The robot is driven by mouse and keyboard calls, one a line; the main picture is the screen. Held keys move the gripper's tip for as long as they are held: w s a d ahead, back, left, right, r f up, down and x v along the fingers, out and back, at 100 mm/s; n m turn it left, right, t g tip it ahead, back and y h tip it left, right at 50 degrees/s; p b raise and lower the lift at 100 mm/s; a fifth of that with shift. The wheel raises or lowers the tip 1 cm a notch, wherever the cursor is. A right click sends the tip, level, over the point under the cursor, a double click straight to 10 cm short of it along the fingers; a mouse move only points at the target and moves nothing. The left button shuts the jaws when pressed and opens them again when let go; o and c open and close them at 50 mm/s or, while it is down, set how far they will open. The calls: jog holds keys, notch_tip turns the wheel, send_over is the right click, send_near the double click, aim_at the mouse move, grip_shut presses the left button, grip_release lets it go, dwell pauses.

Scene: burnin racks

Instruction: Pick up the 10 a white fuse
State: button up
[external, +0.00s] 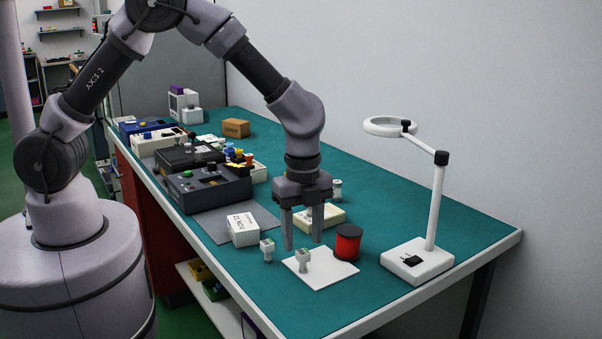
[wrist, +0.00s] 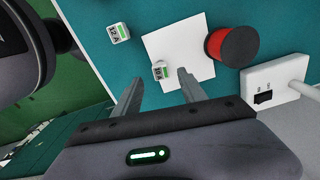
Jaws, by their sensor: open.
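My gripper (external: 302,244) is open and empty, fingers pointing down beside the sheet. In the wrist view, the sheet's fuse appears between the fingertips (wrist: 160,77).
A red spool (external: 347,243) stands at the sheet's back edge. A magnifier lamp (external: 418,260) is on the right. A white box (external: 242,229), a cream box (external: 320,218) and dark instruments (external: 207,187) stand behind or left. The bench front is clear.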

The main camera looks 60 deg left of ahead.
aim_at(303, 251)
notch_tip(303, 251, down, 5)
jog(key=shift+w+r+b, duration=0.1)
jog(key=shift+w+b, duration=0.05)
jog(key=shift+b, duration=0.75)
jog(key=shift+c, duration=1.3)
grip_shut()
jog(key=shift+r, duration=0.1)
